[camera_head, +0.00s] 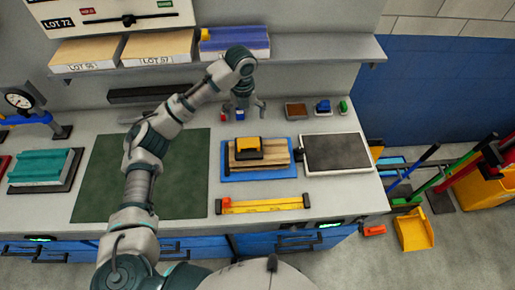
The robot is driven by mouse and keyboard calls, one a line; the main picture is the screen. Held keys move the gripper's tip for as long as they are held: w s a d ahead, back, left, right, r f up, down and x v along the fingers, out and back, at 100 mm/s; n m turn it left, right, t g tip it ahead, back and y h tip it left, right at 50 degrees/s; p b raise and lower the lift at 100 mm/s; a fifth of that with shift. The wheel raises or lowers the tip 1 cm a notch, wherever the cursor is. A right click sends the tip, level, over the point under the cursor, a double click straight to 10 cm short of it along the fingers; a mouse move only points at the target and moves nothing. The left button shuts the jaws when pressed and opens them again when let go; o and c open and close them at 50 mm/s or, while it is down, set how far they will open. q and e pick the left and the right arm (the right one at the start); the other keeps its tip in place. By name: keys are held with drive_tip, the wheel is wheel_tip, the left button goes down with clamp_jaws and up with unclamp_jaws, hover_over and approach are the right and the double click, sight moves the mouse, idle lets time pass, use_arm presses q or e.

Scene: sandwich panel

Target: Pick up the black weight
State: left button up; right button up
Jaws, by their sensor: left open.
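My left arm reaches up across the bench, and its gripper (243,109) hangs near the back edge with its fingers spread and empty. A block with a dark face and yellow edges (248,148) lies on a wood-coloured panel in a blue tray (230,174), nearer the front than my gripper and apart from it. It may be the black weight, but I cannot be sure. A long black bar (150,94) lies at the back, left of my gripper and partly behind my arm. My right gripper does not show.
A green mat (185,185) lies under my forearm. A grey-black plate (337,151) and a yellow and red bar (264,205) flank the blue tray. Small items, including a brown block (297,111), stand right of my gripper. The shelf (320,50) overhangs the back.

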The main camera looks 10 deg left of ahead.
use_arm(q)
hover_over(248, 141)
wheel_tip(248, 141, down, 6)
drive_tip(key=f, duration=0.4)
drive_tip(key=f+p, duration=0.1)
drive_tip(key=f, duration=0.1)
drive_tip(key=shift+s+d, duration=0.1)
drive_tip(key=shift+s, duration=0.2)
drive_tip(key=shift+f, duration=0.3)
drive_tip(key=f+p, duration=0.1)
drive_tip(key=f, duration=0.3)
drive_tip(key=shift+w+f, duration=0.2)
drive_tip(key=shift+f, duration=0.35)
drive_tip(key=shift+d, duration=0.1)
drive_tip(key=shift+c, duration=1)
drive_tip(key=c, duration=1.2)
drive_tip(key=shift+w+r, duration=0.1)
drive_tip(key=shift+r, duration=0.05)
drive_tip(key=shift+c, duration=0.7)
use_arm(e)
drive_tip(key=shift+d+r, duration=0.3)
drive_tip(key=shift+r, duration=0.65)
